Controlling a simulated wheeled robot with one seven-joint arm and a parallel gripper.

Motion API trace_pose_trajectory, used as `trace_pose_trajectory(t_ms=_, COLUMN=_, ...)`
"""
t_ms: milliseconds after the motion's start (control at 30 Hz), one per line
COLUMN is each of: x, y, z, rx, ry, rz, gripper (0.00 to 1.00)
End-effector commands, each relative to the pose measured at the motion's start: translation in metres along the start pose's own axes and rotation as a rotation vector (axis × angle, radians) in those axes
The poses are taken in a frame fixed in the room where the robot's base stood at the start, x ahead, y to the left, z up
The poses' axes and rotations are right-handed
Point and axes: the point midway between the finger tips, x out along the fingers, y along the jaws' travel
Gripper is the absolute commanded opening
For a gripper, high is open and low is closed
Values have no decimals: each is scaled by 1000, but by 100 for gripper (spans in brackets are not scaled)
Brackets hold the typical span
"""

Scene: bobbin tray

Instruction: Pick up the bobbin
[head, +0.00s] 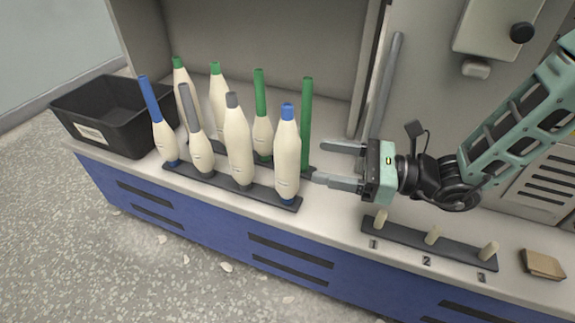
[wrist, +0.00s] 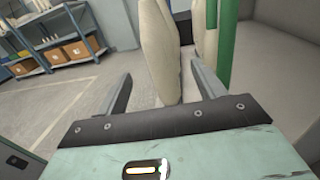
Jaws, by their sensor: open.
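Several cream bobbins with coloured tube tips stand in two rows on dark peg rails. In the head view the front row includes a blue-tipped bobbin (head: 287,160) at its right end, then a grey-tipped one (head: 238,148). A bare green tube (head: 306,125) stands behind the blue-tipped one. My gripper (head: 319,162) is open and empty, level, pointing left, just right of the blue-tipped bobbin. In the wrist view a cream bobbin (wrist: 158,50) shows ahead between the open fingers (wrist: 160,82); its top and base are cut off or hidden. The green tube (wrist: 226,42) is right of it.
A black bin (head: 118,135) stands at the bench's left end. A dark rail with three short pegs (head: 400,236), numbered 1 to 3, lies at front right, with a small brown block (head: 543,263) beyond. A wall panel edge and grey rod (head: 385,85) stand behind my gripper.

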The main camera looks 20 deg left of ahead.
Motion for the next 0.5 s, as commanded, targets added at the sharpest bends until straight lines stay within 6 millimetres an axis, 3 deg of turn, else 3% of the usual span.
trace_pose_trajectory(t_ms=200, x=38, y=0, z=-3, rx=-3, ry=0, rz=3, gripper=69)
trace_pose_trajectory(t_ms=500, x=60, y=1, z=-5, rx=-4, ry=1, rz=4, gripper=69)
